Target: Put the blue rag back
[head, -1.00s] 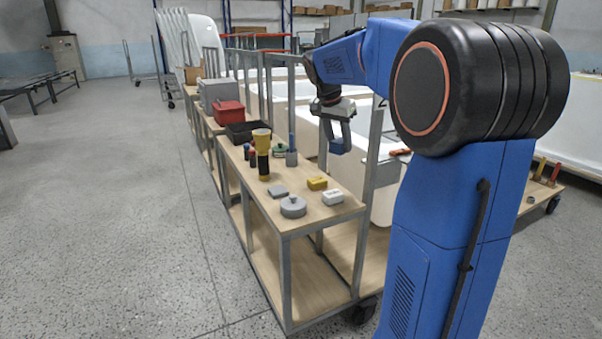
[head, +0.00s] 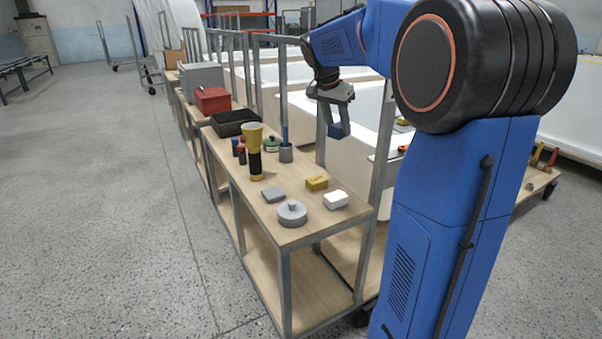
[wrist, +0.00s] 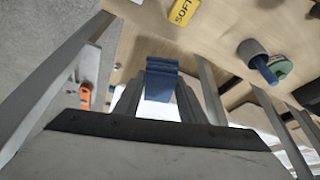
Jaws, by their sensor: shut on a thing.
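The blue rag (wrist: 161,78) is a small folded dark blue piece held between the two fingers of my gripper (wrist: 158,95) in the wrist view. In the head view my gripper (head: 337,118) points down, shut on the blue rag (head: 338,131), beside the right edge of the wooden cart top (head: 318,236). The rag is in the air, near the cart's upright metal post.
White tub shells (head: 352,101) stand behind.

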